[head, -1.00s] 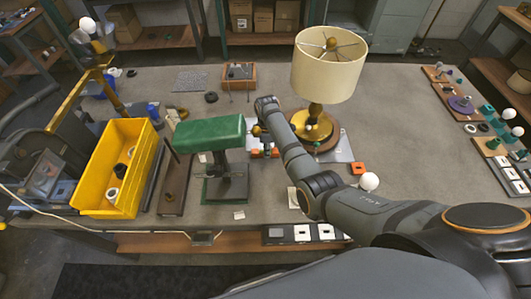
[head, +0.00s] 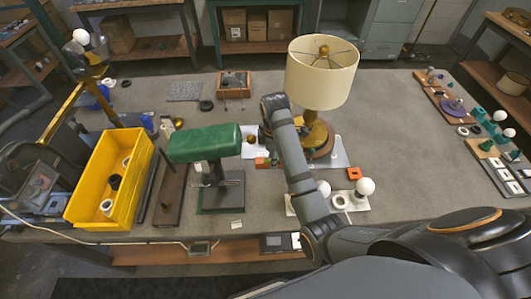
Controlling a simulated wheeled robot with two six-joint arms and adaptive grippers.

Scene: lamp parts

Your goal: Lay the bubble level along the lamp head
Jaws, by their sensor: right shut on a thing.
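The green lamp head (head: 205,143) lies roughly level on a dark stand with a flat base (head: 222,192), left of the picture's middle. A brass knob (head: 252,139) shows by its right end. My right arm reaches in from the lower right, and its wrist stands just right of the lamp head. My right gripper (head: 263,137) is mostly hidden by the wrist, close to that end. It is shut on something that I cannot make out. I cannot pick out the bubble level for certain. My left gripper is not in view.
A brass table lamp with a cream shade (head: 321,75) stands close behind my right arm. White bulbs (head: 365,186) sit right of my forearm. A yellow bin (head: 108,180) stands left of the lamp head. The table is clear at the right middle.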

